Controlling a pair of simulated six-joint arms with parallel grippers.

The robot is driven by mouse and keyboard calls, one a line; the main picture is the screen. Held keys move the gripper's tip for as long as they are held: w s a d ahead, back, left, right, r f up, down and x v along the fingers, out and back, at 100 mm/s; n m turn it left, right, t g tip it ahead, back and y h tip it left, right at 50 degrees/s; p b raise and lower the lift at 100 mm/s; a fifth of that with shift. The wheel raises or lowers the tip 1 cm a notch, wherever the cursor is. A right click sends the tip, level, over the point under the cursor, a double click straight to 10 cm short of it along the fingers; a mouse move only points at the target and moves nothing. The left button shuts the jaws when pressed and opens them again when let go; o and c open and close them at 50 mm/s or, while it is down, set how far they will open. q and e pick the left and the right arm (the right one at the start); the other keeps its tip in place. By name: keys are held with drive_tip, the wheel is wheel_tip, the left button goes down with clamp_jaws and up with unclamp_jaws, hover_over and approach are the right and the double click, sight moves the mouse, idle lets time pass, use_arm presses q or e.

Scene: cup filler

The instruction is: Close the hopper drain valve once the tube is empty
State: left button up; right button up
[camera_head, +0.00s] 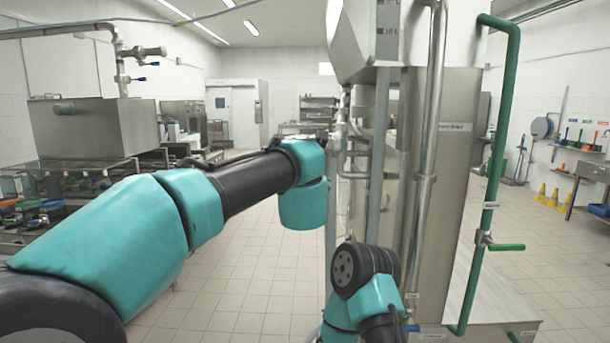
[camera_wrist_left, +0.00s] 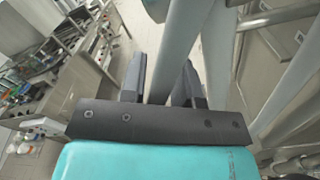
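The steel hopper (camera_head: 350,42) with volume marks hangs at the top centre of the head view. A grey vertical tube (camera_head: 380,150) runs down below it. Small valve-like pipe fittings (camera_head: 342,132) sit left of this tube; I cannot tell which part is the drain valve or whether the tube is empty. My left arm reaches to these fittings, and its wrist hides the gripper in the head view. In the left wrist view my left gripper (camera_wrist_left: 163,62) has its fingers apart, with a grey pipe (camera_wrist_left: 176,45) showing between them; contact is unclear. My right gripper is not visible.
A steel column (camera_head: 455,150) and a green pipe (camera_head: 495,150) with a green lever (camera_head: 507,247) stand right of the tube. My right arm is low at the centre. A bench with steel equipment (camera_head: 95,128) stands left. The tiled floor (camera_head: 250,270) between is clear.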

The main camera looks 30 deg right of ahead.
use_arm(q)
drive_tip(key=shift+o, duration=1)
drive_tip(key=v, duration=1.7)
drive_tip(key=shift+s, duration=0.2)
